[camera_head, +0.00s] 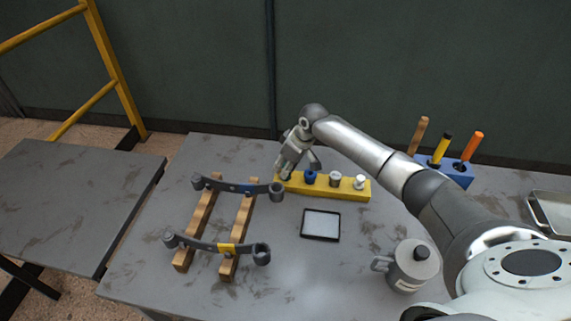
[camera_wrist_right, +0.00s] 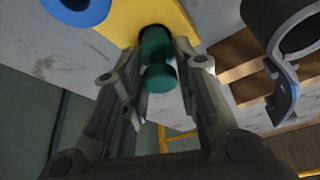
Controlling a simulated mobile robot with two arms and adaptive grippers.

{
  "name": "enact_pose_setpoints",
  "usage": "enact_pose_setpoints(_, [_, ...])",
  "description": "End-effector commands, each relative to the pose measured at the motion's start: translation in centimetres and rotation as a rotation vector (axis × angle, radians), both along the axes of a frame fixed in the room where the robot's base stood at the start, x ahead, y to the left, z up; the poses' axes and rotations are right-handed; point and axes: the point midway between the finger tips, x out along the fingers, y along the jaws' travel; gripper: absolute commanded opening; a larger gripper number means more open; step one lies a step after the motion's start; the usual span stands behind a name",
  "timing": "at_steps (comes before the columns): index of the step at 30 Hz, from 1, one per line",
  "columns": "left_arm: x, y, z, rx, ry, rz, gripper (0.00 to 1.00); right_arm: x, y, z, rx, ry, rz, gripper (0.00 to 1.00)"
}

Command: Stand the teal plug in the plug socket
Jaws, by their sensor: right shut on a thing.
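My right gripper (camera_head: 291,168) reaches down at the left end of the yellow block (camera_head: 350,190). In the wrist view its fingers (camera_wrist_right: 158,75) are shut on the teal plug (camera_wrist_right: 155,72), a dark green piece with a wide head. The plug is at the end of the yellow block (camera_wrist_right: 125,22), which also shows in the wrist view. I cannot tell whether it is fully seated in a socket there or just above it. In the head view the gripper hides the plug. My left gripper is not in view.
A blue plug (camera_head: 310,177), a grey one (camera_head: 335,180) and a white one (camera_head: 360,182) stand along the block. A tablet-like tray (camera_head: 321,225), a mug (camera_head: 411,268) and a blue tool holder (camera_head: 455,178) stand nearby.

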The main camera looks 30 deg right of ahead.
Motion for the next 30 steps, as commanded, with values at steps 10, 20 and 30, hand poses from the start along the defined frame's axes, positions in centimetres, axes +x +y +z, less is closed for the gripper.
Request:
enact_pose_setpoints(10, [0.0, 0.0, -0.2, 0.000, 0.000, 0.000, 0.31, 0.0, 0.0, -0.4, 0.000, 0.000, 0.000, 0.03])
enact_pose_setpoints(20, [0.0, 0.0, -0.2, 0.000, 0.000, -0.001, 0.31, 0.0, 0.0, -0.7, 0.000, 0.000, 0.000, 0.03])
enact_pose_setpoints(30, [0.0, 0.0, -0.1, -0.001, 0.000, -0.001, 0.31, 0.0, -0.1, -1.3, -0.001, 0.000, -0.001, 0.03])
